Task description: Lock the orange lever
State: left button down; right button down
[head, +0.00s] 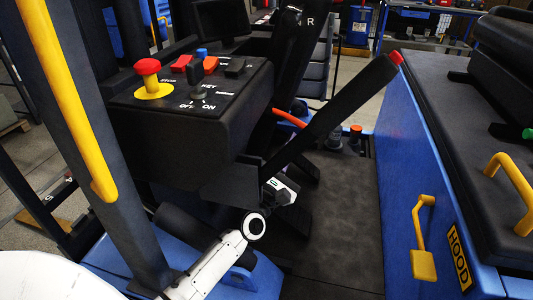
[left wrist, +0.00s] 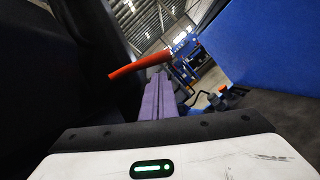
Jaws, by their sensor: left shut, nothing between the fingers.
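The orange lever (head: 284,116) is a thin curved bar beside the dark console in the head view; the long black lever hides part of it. In the left wrist view the orange lever (left wrist: 140,66) crosses above and just beyond the fingertips. My left gripper (head: 280,191) is low beside the console, below the orange lever, its fingers mostly hidden in the head view. In the left wrist view its purple fingers (left wrist: 160,84) are together, with nothing between them. I cannot tell whether they touch the lever. My right gripper is not in view.
A long black lever with a red tip (head: 345,103) slants up close to my left gripper. The console (head: 200,125) carries a red knob (head: 147,67) and a key switch. A blue hood side (head: 400,180) stands at right. The dark floor (head: 345,220) between is clear.

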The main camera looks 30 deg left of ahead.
pick_arm(q)
jog(key=n, duration=0.1)
jog(key=d+r+n+y, duration=0.1)
jog(key=shift+w+r+n+b, duration=0.15)
jog(key=shift+r+n+b, duration=0.1)
jog(key=shift+n+b, duration=0.15)
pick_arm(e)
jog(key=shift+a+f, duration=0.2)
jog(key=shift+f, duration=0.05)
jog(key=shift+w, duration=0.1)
pick_arm(q)
jog(key=shift+d+r, duration=0.1)
